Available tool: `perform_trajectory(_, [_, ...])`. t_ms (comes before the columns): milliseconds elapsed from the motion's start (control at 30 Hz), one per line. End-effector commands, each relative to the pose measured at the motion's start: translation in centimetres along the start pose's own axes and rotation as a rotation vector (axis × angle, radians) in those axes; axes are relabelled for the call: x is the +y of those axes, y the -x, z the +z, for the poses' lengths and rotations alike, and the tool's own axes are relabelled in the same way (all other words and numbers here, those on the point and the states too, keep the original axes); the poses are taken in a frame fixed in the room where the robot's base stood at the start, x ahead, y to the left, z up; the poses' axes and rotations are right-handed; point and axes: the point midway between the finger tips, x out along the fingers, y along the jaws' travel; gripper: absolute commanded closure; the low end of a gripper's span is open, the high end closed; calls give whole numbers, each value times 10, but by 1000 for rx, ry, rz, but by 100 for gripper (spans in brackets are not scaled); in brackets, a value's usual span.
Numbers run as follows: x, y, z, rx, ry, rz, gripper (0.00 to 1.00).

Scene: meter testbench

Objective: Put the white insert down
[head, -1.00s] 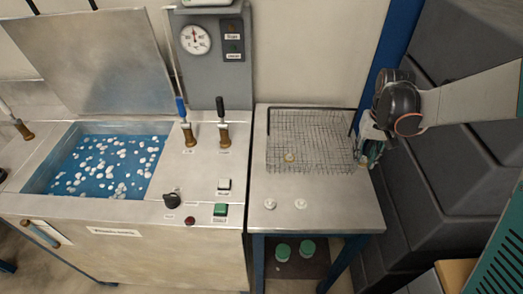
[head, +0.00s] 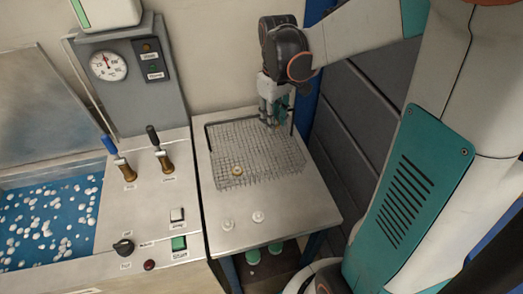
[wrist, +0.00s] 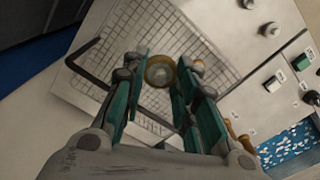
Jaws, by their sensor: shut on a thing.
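My gripper (head: 272,118) points down over the back right part of the wire rack (head: 222,150). In the wrist view its green fingers (wrist: 160,88) are shut on a round brass-coloured ring with a pale grey-white middle (wrist: 160,72). Whether that pale middle is a separate white insert is hard to tell. Another brass-coloured ring (head: 237,171) lies on the rack near its left front; it also shows in the wrist view (wrist: 198,67). Two small white round pieces, one left (head: 228,225) and one right (head: 258,217), lie on the bare metal tabletop in front of the rack.
The metal table (head: 290,213) has free room in front of the rack. To its left stands the testbench with valve levers (head: 163,160), a green button (head: 179,243), a pressure gauge (head: 108,66) and a blue water basin (head: 45,225). Green-topped jars (head: 253,257) stand below.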

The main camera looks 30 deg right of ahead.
Motion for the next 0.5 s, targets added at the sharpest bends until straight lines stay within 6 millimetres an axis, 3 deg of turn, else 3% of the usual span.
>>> perform_trajectory(100, [0, -35, -1, 0, -1, 0, 95])
perform_trajectory(500, [0, -123, -1, 0, -2, 0, 95])
